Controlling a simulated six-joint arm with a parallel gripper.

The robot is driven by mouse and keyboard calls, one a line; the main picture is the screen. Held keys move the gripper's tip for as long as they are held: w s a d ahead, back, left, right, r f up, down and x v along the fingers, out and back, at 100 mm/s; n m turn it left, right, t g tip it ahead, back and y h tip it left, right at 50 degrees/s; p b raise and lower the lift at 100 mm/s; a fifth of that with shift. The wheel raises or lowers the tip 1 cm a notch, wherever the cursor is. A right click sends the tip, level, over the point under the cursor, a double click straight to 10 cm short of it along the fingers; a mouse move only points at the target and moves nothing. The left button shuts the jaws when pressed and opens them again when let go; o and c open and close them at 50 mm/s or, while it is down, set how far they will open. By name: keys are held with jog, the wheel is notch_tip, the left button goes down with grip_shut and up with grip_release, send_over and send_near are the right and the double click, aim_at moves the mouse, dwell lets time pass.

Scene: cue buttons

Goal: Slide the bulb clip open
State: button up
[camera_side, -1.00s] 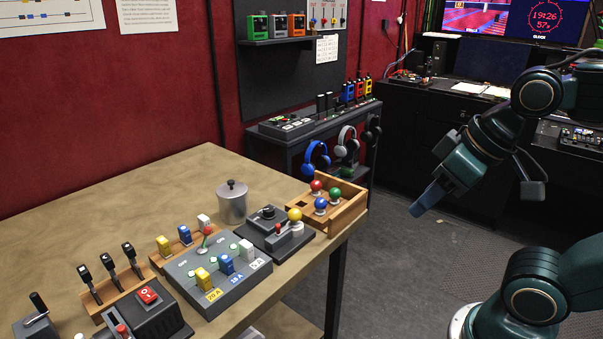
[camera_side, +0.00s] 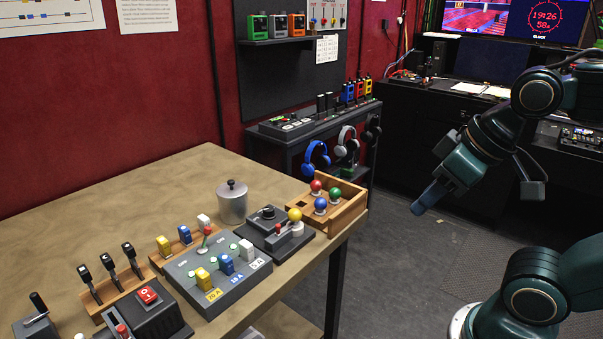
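The bulb device (camera_side: 279,239) is a dark block near the table's right edge. A yellow bulb (camera_side: 294,214) stands at its right side. A small red-topped lever (camera_side: 278,229), perhaps the clip's handle, stands beside the bulb; whether the clip is open or closed I cannot tell. A round black knob (camera_side: 268,212) sits on the block's back part. My gripper (camera_side: 418,208) hangs in the air right of the table, well apart from the device. Its fingers point down and left, seen edge-on, so their opening is unclear. Nothing shows in it.
A wooden box (camera_side: 340,212) with red, blue and green bulbs stands behind the device. A metal pot (camera_side: 232,203) is at back left. A grey fuse panel (camera_side: 218,273) with colored fuses lies left of the device. The table's back left (camera_side: 120,215) is clear.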

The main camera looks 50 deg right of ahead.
jog(key=shift+w+r, duration=0.35)
jog(key=shift+w, duration=0.15)
jog(key=shift+c, duration=0.2)
jog(key=n+g, duration=0.6)
jog(key=n, duration=0.3)
send_over(278, 225)
notch_tip(278, 225, down, 5)
jog(key=shift+r, duration=0.2)
jog(key=shift+f, duration=6.85)
jog(key=shift+c, duration=0.2)
grip_shut()
